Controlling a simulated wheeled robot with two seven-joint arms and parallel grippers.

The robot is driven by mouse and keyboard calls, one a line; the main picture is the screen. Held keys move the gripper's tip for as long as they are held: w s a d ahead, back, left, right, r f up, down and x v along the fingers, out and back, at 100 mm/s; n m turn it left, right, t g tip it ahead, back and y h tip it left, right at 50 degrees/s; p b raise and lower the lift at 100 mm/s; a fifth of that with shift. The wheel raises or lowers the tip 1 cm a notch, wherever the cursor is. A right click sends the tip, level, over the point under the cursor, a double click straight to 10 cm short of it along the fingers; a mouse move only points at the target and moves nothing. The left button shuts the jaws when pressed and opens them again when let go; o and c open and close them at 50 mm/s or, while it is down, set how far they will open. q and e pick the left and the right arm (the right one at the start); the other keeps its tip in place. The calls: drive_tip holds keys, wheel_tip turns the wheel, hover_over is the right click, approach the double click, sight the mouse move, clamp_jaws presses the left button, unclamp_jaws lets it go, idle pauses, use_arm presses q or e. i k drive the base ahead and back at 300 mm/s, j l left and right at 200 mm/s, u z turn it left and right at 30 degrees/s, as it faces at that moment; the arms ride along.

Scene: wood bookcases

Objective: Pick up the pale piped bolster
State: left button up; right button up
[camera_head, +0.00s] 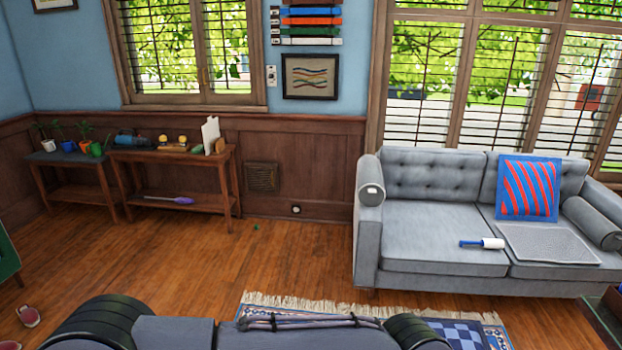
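Two grey bolsters lie on the grey sofa (430,235) at the right. One bolster (370,168) rests along the top of the sofa's left arm, with a small white patch on its near end. The other bolster (590,222) lies at the right end of the seat, against the right arm. Both look mid-grey, and piping is too small to make out, so I cannot tell which is the pale piped one. Neither of my grippers is in view.
A red and blue striped cushion (528,188), a grey mat (548,243) and a lint roller (482,243) are on the sofa. A patterned rug (460,332) lies in front. Low wooden tables (180,157) stand along the left wall. The wood floor (190,255) between is mostly clear.

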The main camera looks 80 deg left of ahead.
sight(371, 189)
drive_tip(key=u, duration=2.3)
drive_tip(key=i+j+u, duration=0.2)
drive_tip(key=i, duration=0.8)
drive_tip(key=i+l+u, duration=0.15)
drive_tip(key=i, duration=0.85)
drive_tip(key=i+l+u, duration=0.2)
drive_tip(key=i, duration=0.75)
